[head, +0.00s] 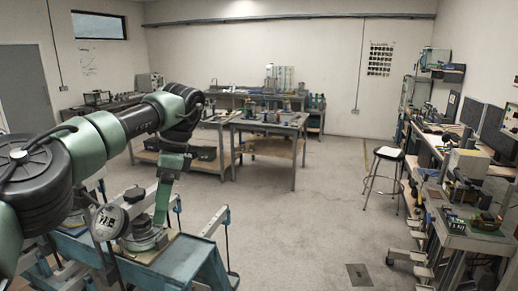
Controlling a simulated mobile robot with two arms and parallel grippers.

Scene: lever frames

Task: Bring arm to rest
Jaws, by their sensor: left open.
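My left arm comes in from the left in the head view, in green and black links. It rises to a bend at the upper middle-left, then drops toward a blue work stand (200,262). My left gripper (150,215) hangs low over the stand with its jaws open. A round grey metal piece (140,240) sits on the stand's board just below it. I cannot tell whether the gripper touches that piece. I see nothing held in the jaws. My right gripper is not in view.
Two metal tables (268,123) with tools stand beyond the arm. A stool (388,154) stands toward the right. A cluttered workbench (470,235) with monitors runs along the right side. The grey floor (300,220) in the middle is clear, with a small dark floor plate (359,274).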

